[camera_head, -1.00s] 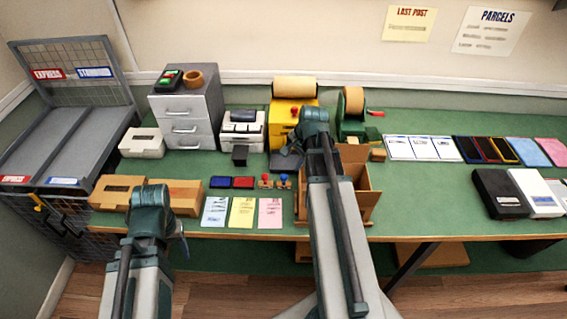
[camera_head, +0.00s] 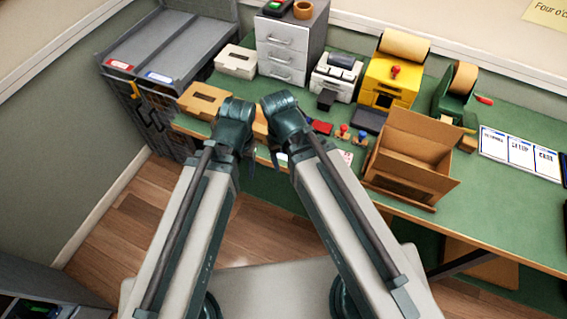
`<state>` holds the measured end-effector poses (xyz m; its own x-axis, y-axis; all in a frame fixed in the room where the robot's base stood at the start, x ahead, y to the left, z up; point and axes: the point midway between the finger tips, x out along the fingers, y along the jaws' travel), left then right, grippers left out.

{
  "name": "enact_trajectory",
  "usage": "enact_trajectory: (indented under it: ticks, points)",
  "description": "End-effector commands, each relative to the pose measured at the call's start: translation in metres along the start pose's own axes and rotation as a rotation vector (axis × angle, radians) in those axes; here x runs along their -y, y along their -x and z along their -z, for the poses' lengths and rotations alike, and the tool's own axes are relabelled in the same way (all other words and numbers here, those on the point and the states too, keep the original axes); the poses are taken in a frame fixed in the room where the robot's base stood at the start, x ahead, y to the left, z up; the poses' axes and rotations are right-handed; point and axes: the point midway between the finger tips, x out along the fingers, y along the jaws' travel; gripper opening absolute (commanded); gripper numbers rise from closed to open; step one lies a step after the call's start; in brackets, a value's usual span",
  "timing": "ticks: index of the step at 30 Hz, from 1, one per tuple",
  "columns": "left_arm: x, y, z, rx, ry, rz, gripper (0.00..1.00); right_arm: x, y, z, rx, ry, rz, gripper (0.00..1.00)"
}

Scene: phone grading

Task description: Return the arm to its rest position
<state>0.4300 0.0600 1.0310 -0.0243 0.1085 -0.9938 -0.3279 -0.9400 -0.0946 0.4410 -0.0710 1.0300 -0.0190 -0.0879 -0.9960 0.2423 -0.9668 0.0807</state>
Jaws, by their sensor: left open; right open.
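My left arm comes up from the bottom left, and its dark teal joint stands at the table's front edge, in front of a brown slotted box (camera_head: 204,101). My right arm comes up from the bottom right. Its teal joint is close beside the left one, with a narrow gap between them. I see nothing held.
An open cardboard box (camera_head: 412,160) stands at the front edge of the green table (camera_head: 505,200), right of my arms. A grey rack (camera_head: 165,50), drawers (camera_head: 283,50), a yellow machine (camera_head: 388,75) and a green tape dispenser (camera_head: 455,95) stand behind. Wooden floor (camera_head: 125,225) shows at left.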

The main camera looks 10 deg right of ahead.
Motion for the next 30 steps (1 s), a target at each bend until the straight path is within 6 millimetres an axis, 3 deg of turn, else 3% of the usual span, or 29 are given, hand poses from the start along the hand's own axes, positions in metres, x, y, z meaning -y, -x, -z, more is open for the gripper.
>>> enact_trajectory:
  ticks: [4,13,22,30]
  points:
    - [0.000,0.000,0.000,0.000,0.000,0.000,0.64,0.013,0.001,-0.008,0.010,0.083,-0.019,0.64]
    - [0.000,0.000,0.000,0.000,0.000,0.000,0.64,0.013,0.001,-0.008,0.012,0.092,-0.020,0.64]
    - [-0.003,-0.034,0.002,0.000,0.001,0.000,0.64,0.016,-0.032,-0.006,0.011,0.089,-0.019,0.64]
    - [-0.003,-0.029,0.002,0.000,0.001,0.000,0.64,0.015,-0.028,-0.006,0.011,0.088,-0.019,0.64]
